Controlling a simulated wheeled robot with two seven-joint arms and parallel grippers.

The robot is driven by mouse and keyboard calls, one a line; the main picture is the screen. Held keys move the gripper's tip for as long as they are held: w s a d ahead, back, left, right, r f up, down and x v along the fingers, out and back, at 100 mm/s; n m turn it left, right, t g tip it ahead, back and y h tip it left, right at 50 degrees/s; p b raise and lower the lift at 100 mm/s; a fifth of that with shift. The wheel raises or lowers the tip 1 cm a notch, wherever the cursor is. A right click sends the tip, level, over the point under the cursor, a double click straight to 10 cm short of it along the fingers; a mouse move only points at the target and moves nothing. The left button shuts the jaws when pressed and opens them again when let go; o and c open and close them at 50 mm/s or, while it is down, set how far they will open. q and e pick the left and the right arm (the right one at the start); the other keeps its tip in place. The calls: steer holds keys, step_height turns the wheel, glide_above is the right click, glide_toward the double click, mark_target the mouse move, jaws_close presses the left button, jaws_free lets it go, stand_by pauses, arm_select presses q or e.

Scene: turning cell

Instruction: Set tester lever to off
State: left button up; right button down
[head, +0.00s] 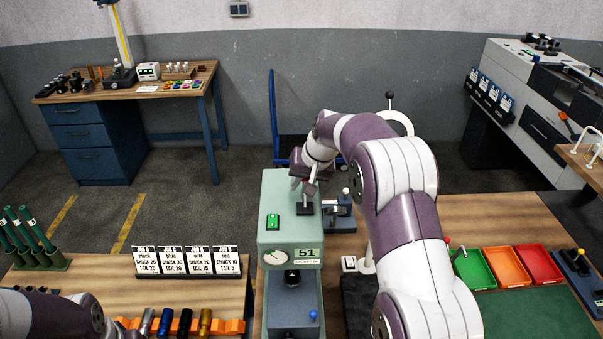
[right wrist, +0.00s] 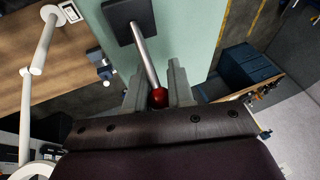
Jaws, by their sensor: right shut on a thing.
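The tester (head: 287,254) is a pale green column on the bench, with a green button, a dial and a display reading 51. Its lever (right wrist: 146,55) rises from a dark square base on the tester's top, a metal rod ending in a red knob (right wrist: 159,97). In the right wrist view my right gripper (right wrist: 160,92) is shut on the red knob, one finger on each side. In the head view my right gripper (head: 305,184) is above the tester's top at the lever. The lever's off mark cannot be made out. My left arm shows at the lower left, its gripper out of view.
Job cards (head: 187,262) and a row of coloured tools in an orange rack stand left of the tester. Green, orange and red trays (head: 507,266) lie to the right. A small blue-grey device (head: 340,215) stands close beside the tester. A blue-legged desk (head: 130,88) is far behind.

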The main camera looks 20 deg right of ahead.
steer(key=shift+w+r, duration=0.15)
steer(key=shift+r, duration=0.15)
steer(key=c, duration=1.3)
jaws_free()
steer(key=o, duration=0.3)
steer(key=shift+f, duration=0.15)
